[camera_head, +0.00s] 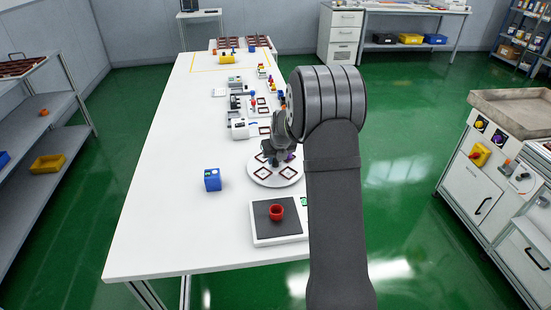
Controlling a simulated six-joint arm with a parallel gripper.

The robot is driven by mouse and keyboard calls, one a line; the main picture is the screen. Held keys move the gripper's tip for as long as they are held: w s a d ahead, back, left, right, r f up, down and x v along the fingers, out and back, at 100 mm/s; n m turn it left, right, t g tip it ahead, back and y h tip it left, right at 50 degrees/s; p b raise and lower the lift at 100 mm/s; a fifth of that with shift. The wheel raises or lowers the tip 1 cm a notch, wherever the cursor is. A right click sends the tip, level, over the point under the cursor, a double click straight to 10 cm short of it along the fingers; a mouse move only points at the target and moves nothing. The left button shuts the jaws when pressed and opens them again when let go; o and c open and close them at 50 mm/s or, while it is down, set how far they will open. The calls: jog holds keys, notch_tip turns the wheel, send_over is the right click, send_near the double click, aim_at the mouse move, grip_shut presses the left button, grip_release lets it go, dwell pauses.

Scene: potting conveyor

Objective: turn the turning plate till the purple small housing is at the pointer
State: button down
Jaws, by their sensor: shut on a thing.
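The turning plate (275,181) is a round white disc on the table with dark red square outlines on it. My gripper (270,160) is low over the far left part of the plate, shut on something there. The fingers hide what they hold, seemingly a part of the plate. A small purple thing, likely the purple small housing (290,157), shows at the plate's far right side, just right of my gripper and partly behind my arm. I cannot make out the pointer.
A blue box (212,180) stands left of the plate. A red cup (276,212) sits on a dark-topped white device (258,238) in front. Several small machines and coloured parts line the table behind the plate. The table's left side (165,190) is clear.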

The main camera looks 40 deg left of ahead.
jog(key=c, duration=1.5)
grip_release()
jog(key=shift+r, duration=0.15)
jog(key=v, duration=1.7)
jog(key=shift+r, duration=0.1)
